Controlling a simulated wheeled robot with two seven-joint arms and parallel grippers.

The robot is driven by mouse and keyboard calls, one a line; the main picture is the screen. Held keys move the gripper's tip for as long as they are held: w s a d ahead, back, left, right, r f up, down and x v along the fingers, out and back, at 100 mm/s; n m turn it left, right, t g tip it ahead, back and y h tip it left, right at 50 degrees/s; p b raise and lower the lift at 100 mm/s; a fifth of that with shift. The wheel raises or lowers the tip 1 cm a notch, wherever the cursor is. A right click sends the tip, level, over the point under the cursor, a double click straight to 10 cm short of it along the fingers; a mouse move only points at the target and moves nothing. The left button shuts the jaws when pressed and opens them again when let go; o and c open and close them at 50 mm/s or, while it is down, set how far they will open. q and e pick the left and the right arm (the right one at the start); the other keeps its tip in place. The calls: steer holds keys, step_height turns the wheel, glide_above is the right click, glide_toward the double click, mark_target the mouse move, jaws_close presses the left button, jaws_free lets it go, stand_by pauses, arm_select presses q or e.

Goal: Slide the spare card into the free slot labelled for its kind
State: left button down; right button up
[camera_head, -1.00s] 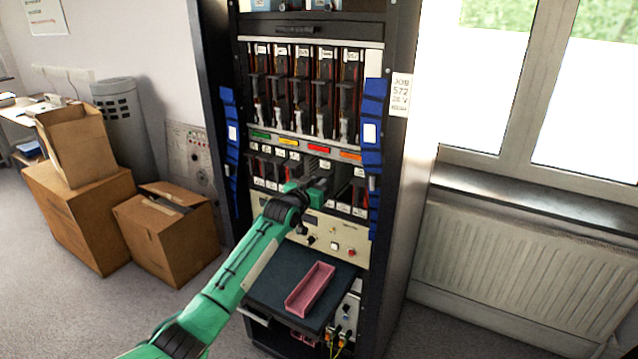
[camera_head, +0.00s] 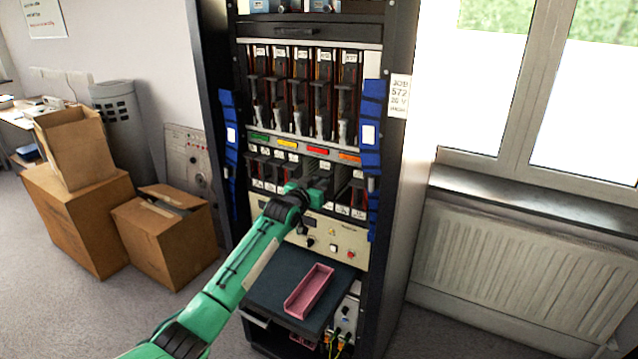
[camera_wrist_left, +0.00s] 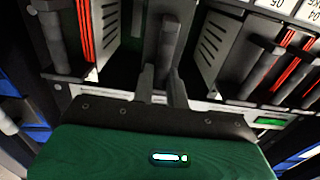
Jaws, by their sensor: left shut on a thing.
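My left gripper (camera_head: 320,184) is at the lower card row of the rack, in front of a gap between cards. In the left wrist view its fingers (camera_wrist_left: 163,88) are shut on the dark grey handle of a card (camera_wrist_left: 168,48). The card stands upright between two neighbouring vented side panels. Its far part is hidden, so I cannot tell how deep it sits. Cards with red edges stand on both sides of the gap. White labels (camera_head: 342,209) run below the lower row, too small to read. My right gripper is not in view.
The upper row holds several cards (camera_head: 300,95), with coloured strips (camera_head: 288,144) below it. Blue holders (camera_head: 370,125) flank the rack. A pink tray (camera_head: 309,289) lies on the dark shelf (camera_head: 265,290) below. Cardboard boxes (camera_head: 165,235) stand left, a radiator (camera_head: 515,265) right.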

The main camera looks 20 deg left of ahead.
arm_select(q)
steer(key=shift+r, duration=0.15)
steer(key=c, duration=1.3)
jaws_free()
steer(key=shift+w, duration=0.15)
steer(key=shift+f, duration=0.7)
steer(key=shift+s+a+p, duration=0.2)
steer(key=shift+s+p, duration=1.55)
steer(key=shift+s, duration=0.8)
